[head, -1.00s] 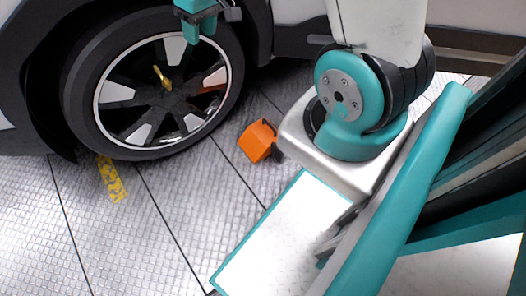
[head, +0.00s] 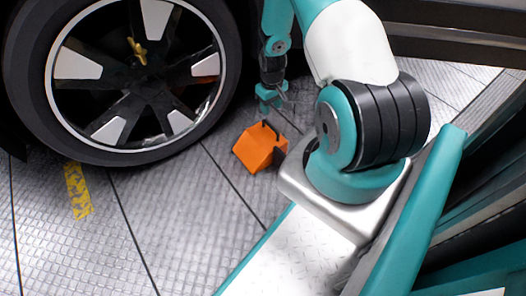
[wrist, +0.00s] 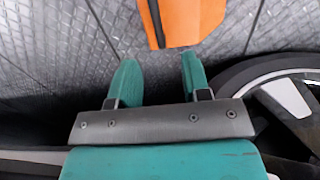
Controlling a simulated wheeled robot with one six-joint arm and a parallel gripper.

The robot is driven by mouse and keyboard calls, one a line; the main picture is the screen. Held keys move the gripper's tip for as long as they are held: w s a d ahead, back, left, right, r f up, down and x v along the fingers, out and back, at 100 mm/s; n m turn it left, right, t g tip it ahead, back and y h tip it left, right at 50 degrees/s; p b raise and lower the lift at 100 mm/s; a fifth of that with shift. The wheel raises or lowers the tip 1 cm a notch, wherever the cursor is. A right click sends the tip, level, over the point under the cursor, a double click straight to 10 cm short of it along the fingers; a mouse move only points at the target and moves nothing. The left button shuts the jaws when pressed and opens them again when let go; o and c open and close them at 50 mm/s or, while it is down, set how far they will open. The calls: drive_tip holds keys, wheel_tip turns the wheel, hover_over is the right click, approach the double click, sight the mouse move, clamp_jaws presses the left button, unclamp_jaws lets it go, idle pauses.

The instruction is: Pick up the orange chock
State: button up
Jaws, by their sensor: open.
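The orange chock (head: 255,149) sits on the grey tiled floor to the right of the car wheel, close to the front of my base. It has a dark strip on its top side. In the wrist view the chock (wrist: 195,18) shows at the top edge, partly cut off, beyond the fingertips and a little right of centre. My gripper (wrist: 158,72) is open with nothing between its two teal fingers. In the head view my gripper (head: 270,97) is just behind and above the chock, apart from it as far as I can tell.
The car wheel (head: 140,75) stands left of the chock, with a yellow valve-like piece on it. It also shows at the right in the wrist view (wrist: 285,95). A yellow floor marking (head: 78,190) lies at the left. The floor left of the chock is clear.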

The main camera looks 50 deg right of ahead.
sight(272, 126)
wheel_tip(272, 126, down, 6)
drive_tip(key=b, duration=0.3)
drive_tip(key=shift+f, duration=0.25)
drive_tip(key=f+b, duration=0.4)
drive_tip(key=f, duration=0.1)
drive_tip(key=shift+s+d+f+b, duration=0.15)
drive_tip(key=shift+s+d+b, duration=0.05)
drive_tip(key=shift+b, duration=0.2)
drive_tip(key=shift+c, duration=0.2)
clamp_jaws()
idle(0.5)
